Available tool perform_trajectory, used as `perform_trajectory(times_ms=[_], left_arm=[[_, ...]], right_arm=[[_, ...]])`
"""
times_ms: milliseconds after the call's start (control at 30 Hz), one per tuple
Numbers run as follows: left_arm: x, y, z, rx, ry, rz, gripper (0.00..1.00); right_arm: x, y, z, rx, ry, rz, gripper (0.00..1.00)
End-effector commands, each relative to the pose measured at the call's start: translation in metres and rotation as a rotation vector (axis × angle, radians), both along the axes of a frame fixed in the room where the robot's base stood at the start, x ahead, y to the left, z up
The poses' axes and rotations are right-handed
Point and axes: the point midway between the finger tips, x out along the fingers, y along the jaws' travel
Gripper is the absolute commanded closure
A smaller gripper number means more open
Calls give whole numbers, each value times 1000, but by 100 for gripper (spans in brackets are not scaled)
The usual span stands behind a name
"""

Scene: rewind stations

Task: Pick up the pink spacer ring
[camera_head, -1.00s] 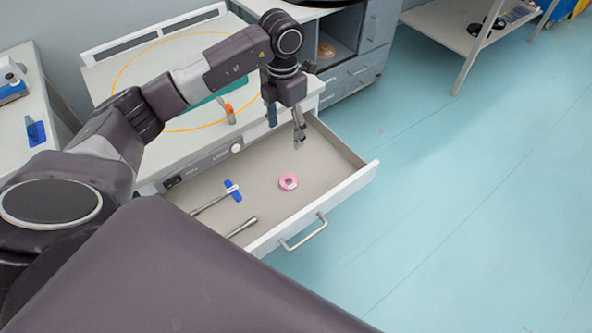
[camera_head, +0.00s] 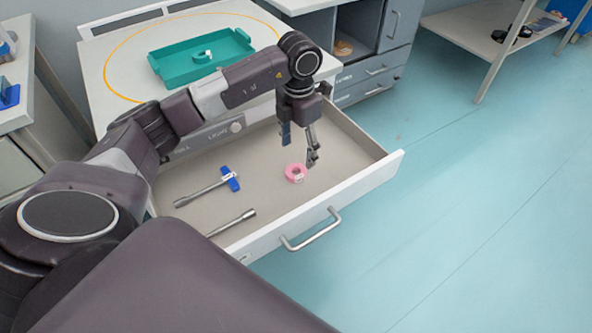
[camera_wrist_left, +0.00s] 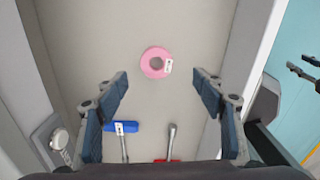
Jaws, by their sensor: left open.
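The pink spacer ring (camera_head: 295,172) lies flat on the floor of the open drawer (camera_head: 345,150), with a small white label on it. In the left wrist view the ring (camera_wrist_left: 155,63) is ahead of and between my open fingers, slightly left of centre. My left gripper (camera_head: 299,145) is open and empty, pointing down above the drawer, a little behind the ring in the head view. In the left wrist view the left gripper (camera_wrist_left: 163,112) shows both fingers spread, with nothing between the tips.
A blue-handled tool (camera_head: 228,179) and a metal rod (camera_head: 232,223) lie in the drawer's left and front parts. The drawer front has a handle (camera_head: 311,230). A teal tray (camera_head: 190,66) stands on the worktop above. A grey cabinet (camera_head: 385,50) stands behind.

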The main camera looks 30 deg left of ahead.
Motion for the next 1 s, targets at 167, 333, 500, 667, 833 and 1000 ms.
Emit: perform_trajectory(times_ms=[167,333,500,667,833,1000], left_arm=[[0,0,-15,0,2,1,37],[0,1,-34,0,2,1,37],[0,5,-59,-1,4,2,37],[1,7,-78,0,2,0,37],[1,7,-81,0,-1,0,37],[1,7,-81,0,0,0,42]], right_arm=[[4,0,6,0,-5,-1,60],[7,1,15,0,-10,-2,60],[10,1,26,1,-17,-3,60],[13,1,36,2,-22,-4,60],[13,1,39,1,-23,-4,60],[13,1,39,2,-23,-4,60]])
